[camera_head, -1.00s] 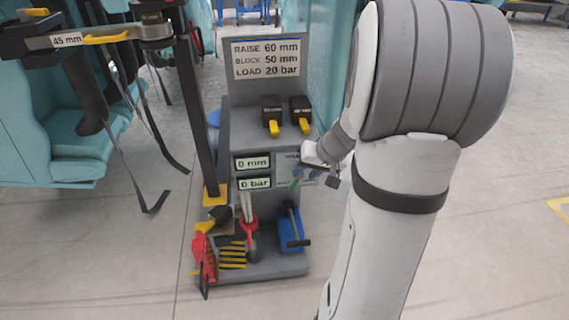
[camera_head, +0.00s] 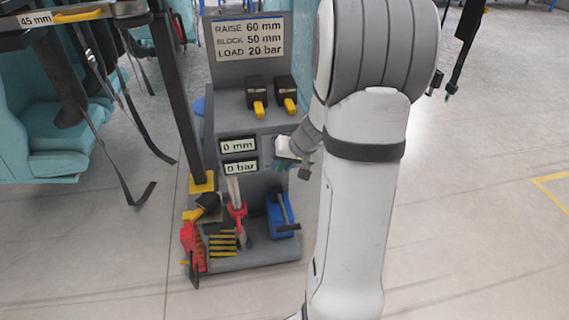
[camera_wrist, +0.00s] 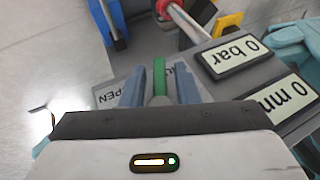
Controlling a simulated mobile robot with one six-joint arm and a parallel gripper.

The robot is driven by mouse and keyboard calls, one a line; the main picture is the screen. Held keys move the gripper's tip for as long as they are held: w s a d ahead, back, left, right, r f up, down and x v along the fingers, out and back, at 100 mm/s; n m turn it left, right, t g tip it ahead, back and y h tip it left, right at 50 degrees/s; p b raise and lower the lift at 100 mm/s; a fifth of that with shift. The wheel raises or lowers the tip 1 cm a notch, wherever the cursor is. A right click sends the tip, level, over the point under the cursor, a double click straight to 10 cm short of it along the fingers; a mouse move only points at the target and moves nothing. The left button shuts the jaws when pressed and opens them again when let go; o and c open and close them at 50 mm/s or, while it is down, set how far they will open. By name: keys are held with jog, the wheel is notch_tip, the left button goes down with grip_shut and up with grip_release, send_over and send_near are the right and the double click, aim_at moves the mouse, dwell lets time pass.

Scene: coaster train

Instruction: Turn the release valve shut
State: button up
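My gripper (camera_wrist: 160,85) has one blue-grey finger on each side of the handle. Gaps show between the handle and both fingers, so it looks open around the handle, not clamped. In the head view my gripper (camera_head: 290,160) is at the right side of the grey cart (camera_head: 235,125), beside the displays. The valve is mostly hidden there.
The displays read 0 mm (camera_head: 238,145) and 0 bar (camera_head: 240,168). A blue pump (camera_head: 282,214) and a red jack (camera_head: 237,212) stand on the cart's base below. Two yellow-tipped black levers (camera_head: 257,98) sit above. Teal seats (camera_head: 40,140) are at left. Floor at right is clear.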

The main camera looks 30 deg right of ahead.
jog(key=c, duration=0.6)
jog(key=shift+o, duration=0.2)
jog(key=y+b, duration=0.1)
jog(key=b, duration=0.2)
jog(key=shift+f+t+b, duration=0.3)
jog(key=shift+f, duration=0.05)
jog(key=y+b, duration=0.1)
jog(key=b, duration=0.2)
jog(key=shift+a+r+m+t+y+b, duration=0.15)
jog(key=shift+a+m+t+y+b, duration=0.15)
jog(key=shift+m+y+b, duration=0.1)
jog(key=shift+a+r+y+b, duration=0.15)
jog(key=shift+r+y+b, duration=0.4)
jog(key=shift+y, duration=0.15)
jog(key=o, duration=0.7)
